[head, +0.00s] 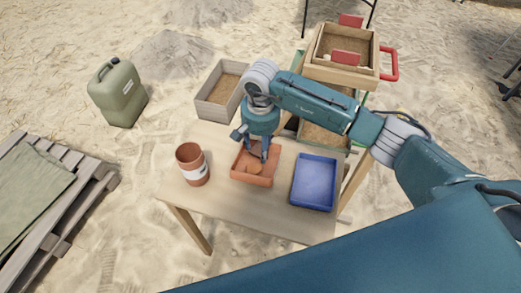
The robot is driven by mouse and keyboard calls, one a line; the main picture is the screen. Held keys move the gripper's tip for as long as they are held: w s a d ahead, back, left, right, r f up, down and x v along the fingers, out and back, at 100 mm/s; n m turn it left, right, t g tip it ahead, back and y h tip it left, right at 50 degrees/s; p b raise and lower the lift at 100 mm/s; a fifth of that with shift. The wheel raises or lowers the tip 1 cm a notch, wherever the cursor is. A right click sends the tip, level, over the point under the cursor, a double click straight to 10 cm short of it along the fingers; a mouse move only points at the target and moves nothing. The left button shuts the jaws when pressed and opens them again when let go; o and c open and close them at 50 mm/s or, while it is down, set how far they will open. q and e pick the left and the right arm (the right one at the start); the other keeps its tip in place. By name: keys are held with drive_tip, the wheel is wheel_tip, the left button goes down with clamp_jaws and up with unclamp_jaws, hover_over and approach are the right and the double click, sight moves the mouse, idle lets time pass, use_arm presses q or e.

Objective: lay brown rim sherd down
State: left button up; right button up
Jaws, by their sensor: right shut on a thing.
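My right gripper (263,153) points down into the orange-brown tray (252,180) on the wooden table. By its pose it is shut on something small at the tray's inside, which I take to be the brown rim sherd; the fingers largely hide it. A brown sherd (254,169) shows at the fingertips, low in the tray. I cannot tell whether the held piece touches the tray floor. My left gripper is not in view.
A blue tray (314,182) lies to the right. A wooden box of sand (206,108) and stacked sieve boxes (342,74) are behind. The table's front (255,212) is bare.

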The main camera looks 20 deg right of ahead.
sight(260, 154)
drive_tip(key=f, duration=0.1)
drive_tip(key=s+f, duration=0.2)
drive_tip(key=shift+s+a+f+g, duration=0.1)
drive_tip(key=shift+a+g, duration=0.2)
drive_tip(key=shift+g, duration=0.1)
drive_tip(key=o, duration=1)
drive_tip(key=shift+a, duration=0.1)
drive_tip(key=shift+c, duration=0.2)
drive_tip(key=shift+o, duration=0.8)
drive_tip(key=shift+w+f, duration=0.25)
drive_tip(key=shift+w, duration=0.15)
drive_tip(key=shift+w+f, duration=0.1)
drive_tip(key=shift+w, duration=0.15)
drive_tip(key=shift+s+r, duration=0.15)
drive_tip(key=shift+r, duration=0.05)
drive_tip(key=shift+d, duration=0.2)
drive_tip(key=shift+d+r+p, duration=0.1)
drive_tip(key=shift+r+p, duration=0.95)
drive_tip(key=shift+w+d+r+b, duration=0.1)
drive_tip(key=shift+w+r+b, duration=0.15)
drive_tip(key=shift+r+b, duration=0.4)
use_arm(q)
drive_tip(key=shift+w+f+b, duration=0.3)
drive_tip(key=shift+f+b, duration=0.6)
drive_tip(key=shift+b, duration=0.05)
use_arm(e)
wheel_tip(260, 154, up, 10)
